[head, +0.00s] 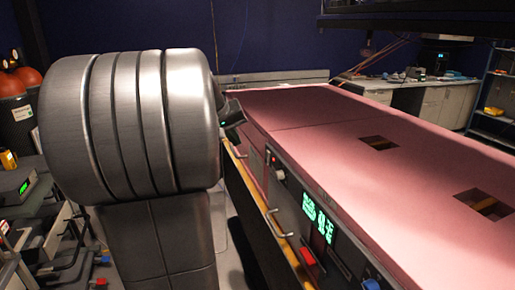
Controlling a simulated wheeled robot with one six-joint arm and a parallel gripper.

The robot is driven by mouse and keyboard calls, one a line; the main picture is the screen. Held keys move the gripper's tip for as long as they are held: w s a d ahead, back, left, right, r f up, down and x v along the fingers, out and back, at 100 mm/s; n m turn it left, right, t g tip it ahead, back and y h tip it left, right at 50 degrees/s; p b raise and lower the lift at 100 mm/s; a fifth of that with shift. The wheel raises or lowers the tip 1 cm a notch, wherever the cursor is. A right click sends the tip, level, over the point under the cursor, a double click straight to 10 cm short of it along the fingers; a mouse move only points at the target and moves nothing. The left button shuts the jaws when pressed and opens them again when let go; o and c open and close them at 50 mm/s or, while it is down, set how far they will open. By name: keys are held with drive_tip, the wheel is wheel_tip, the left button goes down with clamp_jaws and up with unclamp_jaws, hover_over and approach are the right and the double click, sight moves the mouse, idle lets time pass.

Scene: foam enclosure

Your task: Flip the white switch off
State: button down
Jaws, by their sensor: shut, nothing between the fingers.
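The pink foam-topped enclosure (335,120) runs along the right, with a dark front panel (290,205) facing left. A small whitish piece (279,174) sits high on this panel beside a red light. It may be the white switch, but it is too small to tell its position. My large metal arm link (130,125) fills the left of the head view. A small dark part (232,115) sticks out from behind it near the panel's far end. My gripper's fingers are not visible.
Lower on the panel are green lit displays (318,219), a red switch (307,256) and a blue piece (371,284). A wooden-coloured rail (280,228) runs along the front. The foam top has two square openings (378,143). Shelves with equipment (25,190) stand at the left.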

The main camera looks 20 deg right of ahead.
sight(267, 157)
drive_tip(key=shift+f, duration=0.1)
drive_tip(key=w+d+f+p, duration=0.2)
drive_tip(key=w+d+f, duration=0.2)
drive_tip(key=d+f, duration=0.4)
drive_tip(key=shift+d+f, duration=0.15)
drive_tip(key=shift+f, duration=0.2)
drive_tip(key=shift+f, duration=0.1)
idle(0.4)
drive_tip(key=shift+d+h+b, duration=0.2)
drive_tip(key=shift+h+b, duration=0.1)
drive_tip(key=shift+b, duration=0.5)
